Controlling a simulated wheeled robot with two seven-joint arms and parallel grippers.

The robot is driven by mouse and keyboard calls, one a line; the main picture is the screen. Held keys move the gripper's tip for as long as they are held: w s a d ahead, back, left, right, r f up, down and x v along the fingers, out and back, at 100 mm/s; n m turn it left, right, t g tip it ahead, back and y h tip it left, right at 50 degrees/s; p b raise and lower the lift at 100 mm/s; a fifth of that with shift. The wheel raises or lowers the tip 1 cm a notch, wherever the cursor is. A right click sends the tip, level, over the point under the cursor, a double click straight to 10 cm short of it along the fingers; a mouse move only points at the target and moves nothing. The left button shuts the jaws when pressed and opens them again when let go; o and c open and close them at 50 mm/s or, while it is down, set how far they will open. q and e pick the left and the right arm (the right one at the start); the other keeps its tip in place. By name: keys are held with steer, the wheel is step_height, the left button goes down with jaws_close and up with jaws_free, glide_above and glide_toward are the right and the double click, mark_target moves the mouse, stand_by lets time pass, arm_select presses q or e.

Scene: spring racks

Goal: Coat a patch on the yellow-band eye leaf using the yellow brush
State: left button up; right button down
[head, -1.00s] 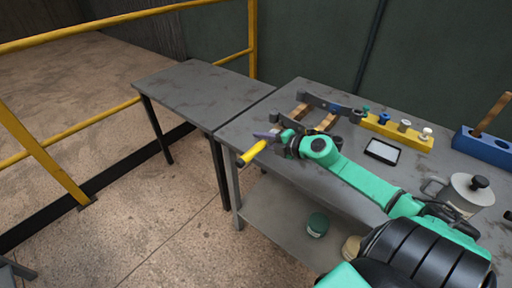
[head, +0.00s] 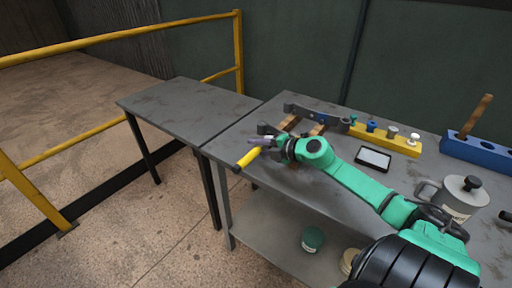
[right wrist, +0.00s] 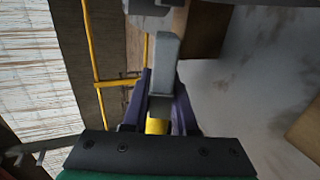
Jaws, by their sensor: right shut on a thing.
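My right gripper (head: 270,143) is shut on the yellow brush (head: 248,157) above the left front part of the grey bench (head: 335,190). The brush's yellow handle points down and left past the bench edge. In the right wrist view, a bit of yellow (right wrist: 156,126) shows between the dark purple fingers (right wrist: 159,105), with a grey block-like piece (right wrist: 165,62) beyond. Dark leaf bars (head: 305,111) lie on wooden blocks (head: 288,124) behind the gripper, partly hidden by it. I cannot make out a yellow band on them. My left gripper is not in view.
A yellow rack (head: 400,144) with several coloured knobs stands at the back. A white-faced black tray (head: 373,158), a grey lidded pot (head: 463,194) and a blue holder (head: 478,151) with a wooden handle stand right. An empty side table (head: 185,105) adjoins left.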

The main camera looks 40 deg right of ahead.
steer(key=shift+w+d+b, duration=0.3)
steer(key=shift+d+b, duration=0.2)
steer(key=shift+d, duration=0.4)
